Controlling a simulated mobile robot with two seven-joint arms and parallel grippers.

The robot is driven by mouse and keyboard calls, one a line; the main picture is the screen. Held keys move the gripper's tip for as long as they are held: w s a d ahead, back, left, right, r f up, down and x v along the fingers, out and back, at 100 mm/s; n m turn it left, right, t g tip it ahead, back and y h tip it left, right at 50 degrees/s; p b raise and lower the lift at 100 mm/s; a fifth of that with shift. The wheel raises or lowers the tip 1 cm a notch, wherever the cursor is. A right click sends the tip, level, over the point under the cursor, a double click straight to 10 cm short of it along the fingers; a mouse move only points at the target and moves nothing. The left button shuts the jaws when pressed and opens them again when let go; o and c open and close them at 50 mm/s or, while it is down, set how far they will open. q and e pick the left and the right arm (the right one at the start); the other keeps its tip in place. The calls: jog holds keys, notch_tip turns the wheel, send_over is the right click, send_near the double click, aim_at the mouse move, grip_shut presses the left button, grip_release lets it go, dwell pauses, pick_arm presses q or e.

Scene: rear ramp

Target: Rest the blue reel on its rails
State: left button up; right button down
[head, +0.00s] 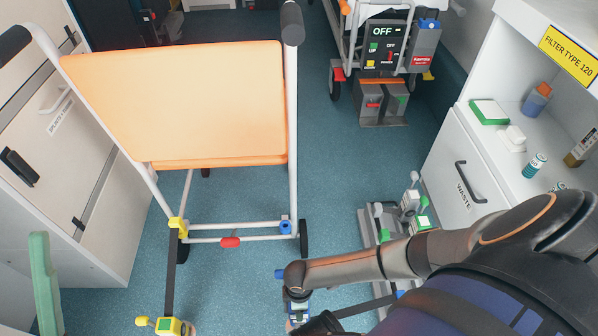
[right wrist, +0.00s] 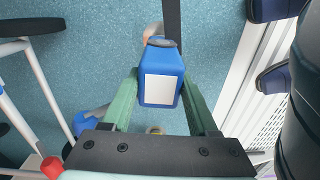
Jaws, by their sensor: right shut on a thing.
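The blue reel (right wrist: 162,75) is a blue box with a white label in the right wrist view. My right gripper (right wrist: 160,105) is shut on it, one green finger on each side. A blue handle (right wrist: 88,122) shows beside it. In the head view the reel (head: 297,293) is low in the middle, partly hidden by my right arm. A dark strap (head: 365,305) runs from it to the right. Grey rail-like strips (head: 368,228) lie on the floor to the right, partly covered by my arm. A green piece (head: 45,285) at far left may be my left gripper's finger.
A chair frame with an orange panel (head: 180,100) stands left of centre. A taut strap runs from its yellow clip (head: 178,226) to a yellow reel (head: 172,326). A white counter (head: 500,180) stands right. An equipment cart (head: 385,50) is behind. Blue floor between is clear.

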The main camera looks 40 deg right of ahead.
jog(key=shift+r+p, duration=1.5)
jog(key=shift+p, duration=0.05)
